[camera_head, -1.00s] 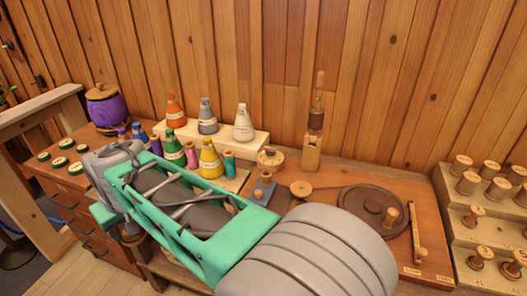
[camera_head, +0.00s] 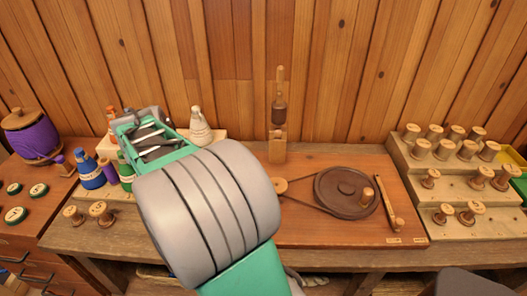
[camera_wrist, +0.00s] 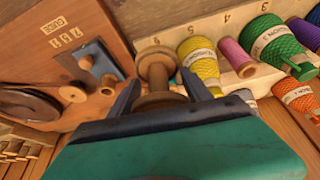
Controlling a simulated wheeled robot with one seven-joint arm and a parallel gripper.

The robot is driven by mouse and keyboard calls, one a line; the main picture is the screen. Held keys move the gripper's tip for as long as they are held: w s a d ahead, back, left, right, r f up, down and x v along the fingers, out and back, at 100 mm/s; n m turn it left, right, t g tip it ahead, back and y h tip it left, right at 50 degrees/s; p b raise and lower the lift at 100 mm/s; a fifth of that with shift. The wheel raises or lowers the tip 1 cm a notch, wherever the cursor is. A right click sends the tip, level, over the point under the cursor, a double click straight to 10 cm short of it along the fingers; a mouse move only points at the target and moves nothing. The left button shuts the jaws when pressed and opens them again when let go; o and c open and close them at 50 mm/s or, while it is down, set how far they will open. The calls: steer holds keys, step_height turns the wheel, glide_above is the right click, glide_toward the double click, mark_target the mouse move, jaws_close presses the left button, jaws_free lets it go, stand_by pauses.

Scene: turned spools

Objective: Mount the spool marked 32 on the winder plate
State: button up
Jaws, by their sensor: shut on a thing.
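My gripper (camera_wrist: 160,95) is shut on a plain wooden spool (camera_wrist: 155,68), held between its dark fingertips in the wrist view. No number is readable on this spool. A blue plate with a peg (camera_wrist: 98,62) lies beyond the left fingertip on the winder's board, apart from the held spool. In the head view, the winder's wooden board (camera_head: 300,228) carries a dark wheel (camera_head: 338,205) with a belt to a small wooden pulley (camera_head: 281,186).
A stepped rack (camera_head: 408,168) of wooden spools stands at the right. Two wooden spools (camera_head: 98,212) stand at the table's left. Colourful thread cones, including a yellow one (camera_wrist: 200,62), sit close to my gripper's right. An upright wooden post (camera_head: 277,150) stands behind the winder.

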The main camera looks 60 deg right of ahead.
steer(key=s+d+m+g+p, duration=0.1)
steer(key=s+d+m, duration=0.2)
steer(key=d, duration=0.1)
steer(key=s+d+m+g+p, duration=0.1)
steer(key=s+d+m, duration=0.1)
steer(key=s+d, duration=0.2)
steer(key=s+d+m+g+p, duration=0.1)
steer(key=s+d+m, duration=0.2)
steer(key=s+d, duration=0.1)
steer(key=shift+s+d+r+m, duration=0.25)
steer(key=shift+d+r+m, duration=0.05)
steer(key=shift+r, duration=0.05)
steer(key=s+d+m+g+y+p, duration=0.1)
steer(key=s+d+m, duration=0.2)
steer(key=s, duration=0.2)
steer(key=s+d+m+g+p, duration=0.1)
steer(key=s+d+m, duration=0.15)
steer(key=s, duration=0.25)
steer(key=shift+m, duration=0.25)
step_height(320, 180, down, 6)
steer(key=b, duration=0.4)
steer(key=shift+s+a, duration=0.15)
steer(key=shift+r, duration=0.15)
